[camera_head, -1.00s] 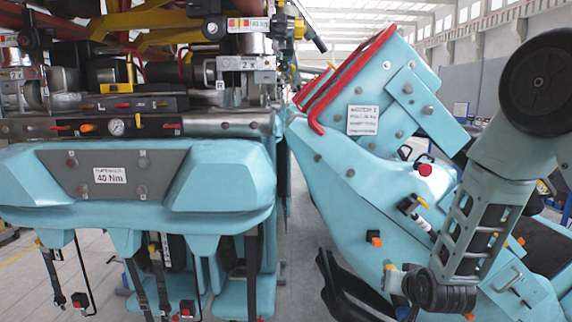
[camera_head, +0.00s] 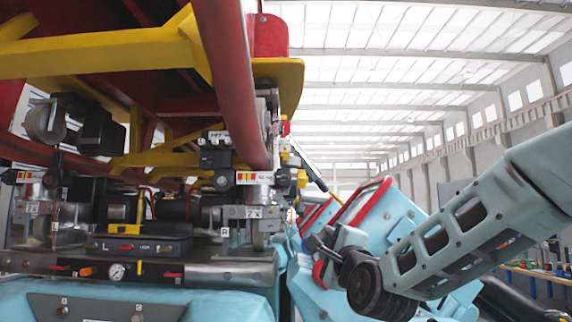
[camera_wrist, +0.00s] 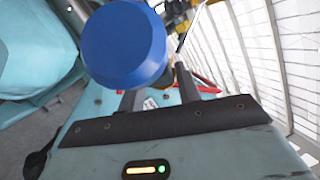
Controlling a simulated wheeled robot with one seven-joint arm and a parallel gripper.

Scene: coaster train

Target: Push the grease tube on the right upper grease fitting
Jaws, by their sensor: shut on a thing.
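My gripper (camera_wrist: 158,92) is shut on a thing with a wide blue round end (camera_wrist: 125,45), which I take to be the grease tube. The blue end fills the upper left of the wrist view and hides part of the fingers. In the head view my wrist is at lower centre right, right of the train's wheel assembly; the held tube cannot be made out there. The right wheel assembly (camera_head: 250,212) has a metal cylinder and labels under a dark red rail. I cannot pick out the right upper grease fitting for sure.
A thick dark red rail (camera_head: 232,85) and yellow beams (camera_head: 100,55) hang over the train at left. A panel with a gauge (camera_head: 117,271) is below. A teal car part with red bars (camera_head: 360,205) stands behind my wrist. The upper right is open space.

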